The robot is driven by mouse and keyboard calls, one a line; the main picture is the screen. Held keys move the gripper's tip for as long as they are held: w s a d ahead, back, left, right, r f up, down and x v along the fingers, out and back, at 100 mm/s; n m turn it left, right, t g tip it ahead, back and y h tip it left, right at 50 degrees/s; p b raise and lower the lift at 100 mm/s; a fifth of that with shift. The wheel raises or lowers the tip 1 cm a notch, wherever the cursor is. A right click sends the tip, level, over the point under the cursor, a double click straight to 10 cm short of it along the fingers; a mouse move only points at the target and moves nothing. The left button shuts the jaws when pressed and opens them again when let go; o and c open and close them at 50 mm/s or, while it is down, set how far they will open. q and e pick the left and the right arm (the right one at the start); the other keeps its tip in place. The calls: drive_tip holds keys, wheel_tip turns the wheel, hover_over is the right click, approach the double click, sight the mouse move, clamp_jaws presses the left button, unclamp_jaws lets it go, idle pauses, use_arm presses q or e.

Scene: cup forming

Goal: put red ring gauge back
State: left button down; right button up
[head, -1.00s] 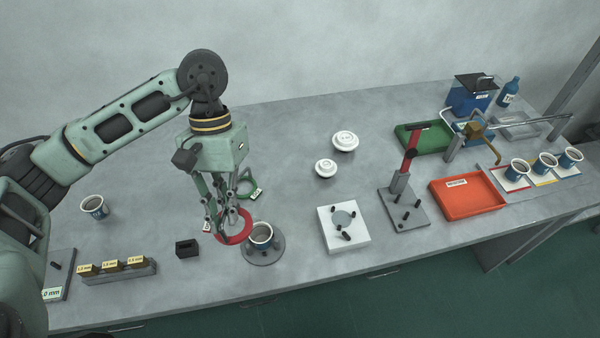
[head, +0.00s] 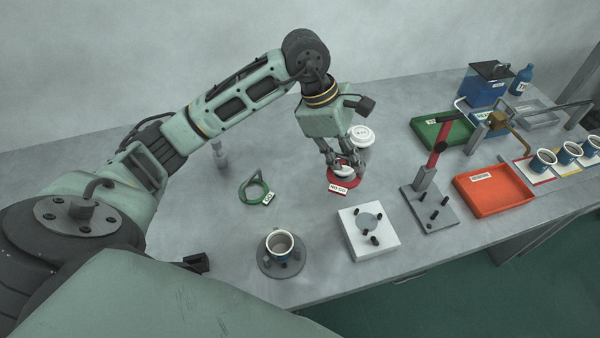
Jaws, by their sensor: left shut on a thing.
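The red ring gauge (head: 357,181) with its white NO-GO tag (head: 338,188) is in the head view, right of centre. My left gripper (head: 344,172) points down and is shut on it. A small white lid (head: 345,169) shows between the fingers and inside the ring's outline; I cannot tell how high the ring is above the table. The green ring gauge (head: 257,199) with its GO tag lies on the table to the left. A cup (head: 280,244) stands on a round grey stand (head: 264,266) in front. My right gripper is out of view.
A larger white lid (head: 362,134) is just behind the left gripper. A white block fixture (head: 370,242), a red-handled press (head: 430,200), and an orange tray (head: 494,190) stand to the right. A green tray (head: 428,134) is farther back. Bare table lies around the green ring.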

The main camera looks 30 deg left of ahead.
use_arm(q)
drive_tip(key=w+n, duration=0.1)
drive_tip(key=n, duration=0.1)
drive_tip(key=w+a+f+n+t+b, duration=0.1)
drive_tip(key=n, duration=0.1)
drive_tip(key=w+n+t+y, duration=0.1)
drive_tip(key=n, duration=0.1)
drive_tip(key=shift+w+a+f, duration=0.25)
drive_tip(key=shift+w+a, duration=0.05)
drive_tip(key=shift+n+y, duration=0.3)
drive_tip(key=shift+n, duration=0.5)
drive_tip(key=a+f+p, duration=0.1)
drive_tip(key=a+f, duration=0.2)
drive_tip(key=a, duration=0.1)
drive_tip(key=s+a+f+p, duration=0.1)
drive_tip(key=a+f, duration=0.3)
drive_tip(key=a+f+p, duration=0.1)
drive_tip(key=a+f, duration=0.2)
drive_tip(key=a, duration=0.1)
drive_tip(key=shift+s+f, duration=0.2)
drive_tip(key=shift+s, duration=0.05)
drive_tip(key=shift+a+f+p, duration=0.1)
drive_tip(key=shift+f+p, duration=0.2)
drive_tip(key=shift+f, duration=0.1)
drive_tip(key=c, duration=1.9)
unclamp_jaws()
drive_tip(key=shift+o, duration=0.2)
